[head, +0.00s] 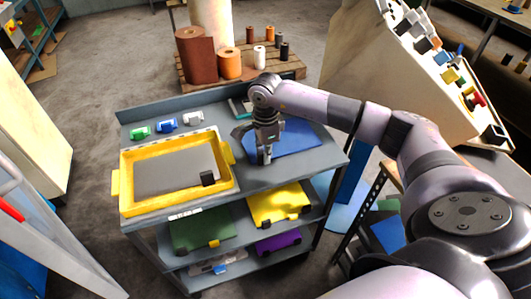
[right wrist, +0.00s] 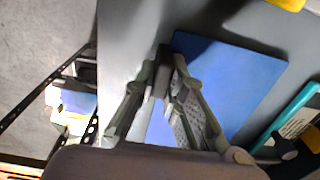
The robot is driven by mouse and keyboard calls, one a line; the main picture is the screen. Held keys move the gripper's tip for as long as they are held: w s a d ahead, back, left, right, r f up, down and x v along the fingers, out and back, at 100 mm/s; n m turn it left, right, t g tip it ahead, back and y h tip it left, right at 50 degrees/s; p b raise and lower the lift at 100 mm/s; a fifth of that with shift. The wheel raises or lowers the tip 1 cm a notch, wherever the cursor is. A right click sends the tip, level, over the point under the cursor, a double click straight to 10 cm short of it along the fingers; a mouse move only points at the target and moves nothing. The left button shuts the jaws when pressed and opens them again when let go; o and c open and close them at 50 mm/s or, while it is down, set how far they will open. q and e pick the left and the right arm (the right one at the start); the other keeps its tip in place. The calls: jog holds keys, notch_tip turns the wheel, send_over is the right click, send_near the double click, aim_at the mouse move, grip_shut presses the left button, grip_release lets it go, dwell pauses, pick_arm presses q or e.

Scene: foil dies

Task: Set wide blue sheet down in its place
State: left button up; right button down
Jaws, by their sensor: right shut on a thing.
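The wide blue sheet (head: 305,139) is over the right part of the grey cart's top (head: 262,181), flat or nearly so. It also shows in the right wrist view (right wrist: 238,72), with a dark shadow along its far edge. I cannot tell whether it rests fully on the cart. My right gripper (head: 264,158) is at the sheet's left side, pointing down. The fingers hide part of the sheet. My left gripper is not in view.
A yellow-rimmed tray (head: 128,181) with a small black block (head: 208,178) stands left on the cart. Green, blue and white small items line the back. A teal-edged item (right wrist: 292,118) lies beside the sheet. Lower shelves hold green, yellow (head: 275,203) and purple (head: 278,243) sheets.

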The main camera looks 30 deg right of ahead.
jog(key=shift+f+b, duration=0.3)
jog(key=shift+f, duration=0.1)
jog(key=c, duration=1.6)
grip_release()
jog(key=shift+o, duration=0.2)
notch_tip(320, 180, up, 12)
jog(key=shift+s, duration=0.15)
